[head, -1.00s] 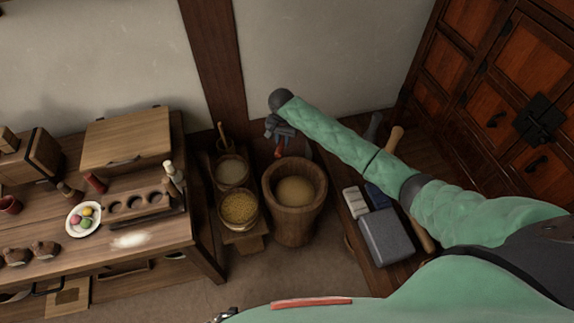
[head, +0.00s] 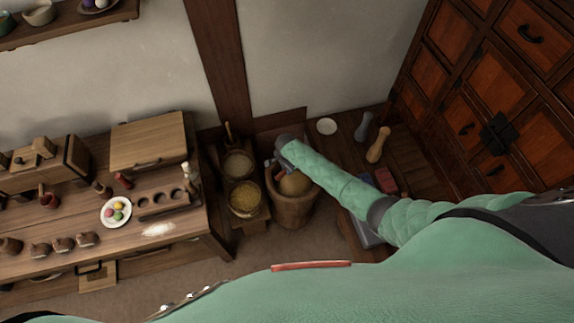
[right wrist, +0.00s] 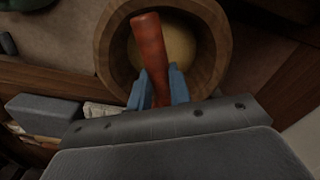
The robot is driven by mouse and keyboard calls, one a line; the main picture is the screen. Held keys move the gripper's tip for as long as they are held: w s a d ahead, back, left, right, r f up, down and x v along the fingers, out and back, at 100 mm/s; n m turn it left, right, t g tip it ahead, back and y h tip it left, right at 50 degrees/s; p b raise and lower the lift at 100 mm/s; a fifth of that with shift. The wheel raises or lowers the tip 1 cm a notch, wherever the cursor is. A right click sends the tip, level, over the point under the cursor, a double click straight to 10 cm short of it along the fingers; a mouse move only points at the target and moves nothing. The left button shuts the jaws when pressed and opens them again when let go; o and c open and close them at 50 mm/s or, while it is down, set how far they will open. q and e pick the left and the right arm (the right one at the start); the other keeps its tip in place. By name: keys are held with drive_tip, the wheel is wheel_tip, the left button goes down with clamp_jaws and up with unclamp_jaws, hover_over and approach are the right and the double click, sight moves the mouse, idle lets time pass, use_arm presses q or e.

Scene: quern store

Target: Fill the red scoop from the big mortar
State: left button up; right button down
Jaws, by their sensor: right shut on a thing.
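The big mortar (head: 292,212) is a round wooden tub on the floor, with tan contents (head: 297,184). In the right wrist view its thick rim (right wrist: 212,42) circles the pale contents (right wrist: 182,45). My right gripper (head: 280,166) is over the mortar's back left side, partly hidden by my wrist. In the right wrist view the blue fingers of the gripper (right wrist: 157,84) are shut on the red scoop (right wrist: 149,45). A red stick-like part shows across the mortar opening; I cannot make out the bowl or whether it touches the contents. My left gripper is not in view.
Two smaller tubs, one with pale grain (head: 237,165) and one with yellow grain (head: 245,198), stand left of the mortar. A worktable (head: 190,235) with a plate of colored balls (head: 116,212) is further left. A low bench (head: 340,150) with pestles (head: 378,145) stands on the right.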

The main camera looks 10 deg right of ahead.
drive_tip(key=shift+s+f, duration=0.1)
drive_tip(key=shift+s, duration=0.1)
drive_tip(key=shift+d+f+b, duration=0.1)
drive_tip(key=shift+f+b, duration=0.1)
drive_tip(key=shift+b, duration=0.1)
drive_tip(key=shift+w+d+g+y+b, duration=0.1)
drive_tip(key=shift+g+y+b, duration=0.4)
drive_tip(key=shift+y+b, duration=0.55)
drive_tip(key=shift+r+g+y+b, duration=0.15)
drive_tip(key=shift+g+y+b, duration=0.15)
drive_tip(key=shift+y+b, duration=0.35)
drive_tip(key=shift+d+r+y+b, duration=0.1)
drive_tip(key=shift+y+b, duration=0.2)
drive_tip(key=shift+b, duration=0.15)
drive_tip(key=shift+g+b, duration=0.3)
use_arm(q)
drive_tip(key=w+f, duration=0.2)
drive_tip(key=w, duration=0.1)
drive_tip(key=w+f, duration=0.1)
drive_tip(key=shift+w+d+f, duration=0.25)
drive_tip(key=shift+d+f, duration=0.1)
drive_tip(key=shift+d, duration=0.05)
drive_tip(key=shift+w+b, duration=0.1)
drive_tip(key=shift+b, duration=0.3)
use_arm(e)
drive_tip(key=shift+y, duration=0.4)
